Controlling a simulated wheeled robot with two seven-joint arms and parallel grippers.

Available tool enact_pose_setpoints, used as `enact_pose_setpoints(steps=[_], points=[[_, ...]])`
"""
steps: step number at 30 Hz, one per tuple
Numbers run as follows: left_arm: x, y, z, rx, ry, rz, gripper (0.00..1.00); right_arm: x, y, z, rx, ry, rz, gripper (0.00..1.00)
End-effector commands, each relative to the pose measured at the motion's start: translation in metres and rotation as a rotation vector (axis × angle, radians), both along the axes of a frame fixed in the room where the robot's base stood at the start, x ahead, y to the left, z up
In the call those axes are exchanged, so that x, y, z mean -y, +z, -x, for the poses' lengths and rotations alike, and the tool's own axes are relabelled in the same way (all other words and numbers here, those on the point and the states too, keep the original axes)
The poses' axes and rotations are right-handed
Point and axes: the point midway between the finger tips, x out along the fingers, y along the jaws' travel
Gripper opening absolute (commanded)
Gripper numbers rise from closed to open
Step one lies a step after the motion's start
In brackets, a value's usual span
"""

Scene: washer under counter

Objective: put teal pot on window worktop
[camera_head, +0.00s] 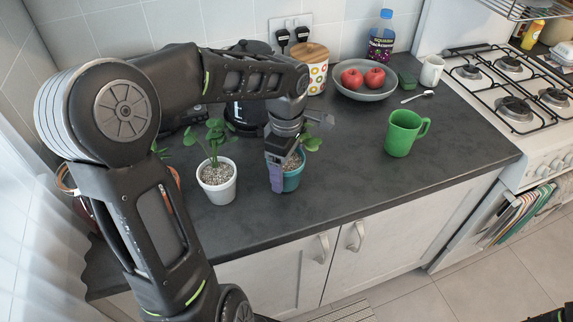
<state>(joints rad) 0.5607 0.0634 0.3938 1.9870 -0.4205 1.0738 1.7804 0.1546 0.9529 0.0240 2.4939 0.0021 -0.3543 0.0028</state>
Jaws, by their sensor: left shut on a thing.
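The teal pot (293,181) stands on the dark worktop (345,199) near its front edge, with a green-leaved plant and pale gravel in it. My left gripper (282,177) reaches down over it and is shut on its rim; the fingers hide the pot's left part. From this view I cannot tell whether the pot touches the worktop or is slightly above it. The white pot (217,187) with a similar plant stands just left of the teal pot, apart from it.
A green mug (402,134) stands to the right. A grey bowl with apples (363,91), a patterned canister (313,72), a bottle (381,37) and a white mug (431,71) stand at the back. The hob (514,90) is at the right. The worktop between teal pot and green mug is clear.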

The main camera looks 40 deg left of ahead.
Motion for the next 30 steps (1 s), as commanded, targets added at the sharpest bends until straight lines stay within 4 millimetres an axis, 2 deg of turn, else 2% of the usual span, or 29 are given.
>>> enact_pose_setpoints(steps=[11, 12, 20, 30], points=[[-0.0001, -0.0052, -0.0005, 0.002, 0.000, -0.001, 0.19, -0.0002, -0.0062, -0.0004, 0.001, 0.001, -0.001, 0.36], [0.0000, -0.0046, -0.0002, 0.001, 0.000, -0.001, 0.80, -0.0002, -0.0052, -0.0005, 0.001, 0.001, -0.001, 0.36], [-0.0001, -0.0039, -0.0001, 0.001, 0.000, -0.001, 1.00, -0.0002, -0.0044, -0.0004, 0.001, 0.001, -0.001, 0.36], [-0.0002, 0.0005, -0.0001, 0.001, 0.000, -0.001, 1.00, -0.0001, -0.0002, -0.0002, 0.001, 0.001, -0.001, 0.36]])
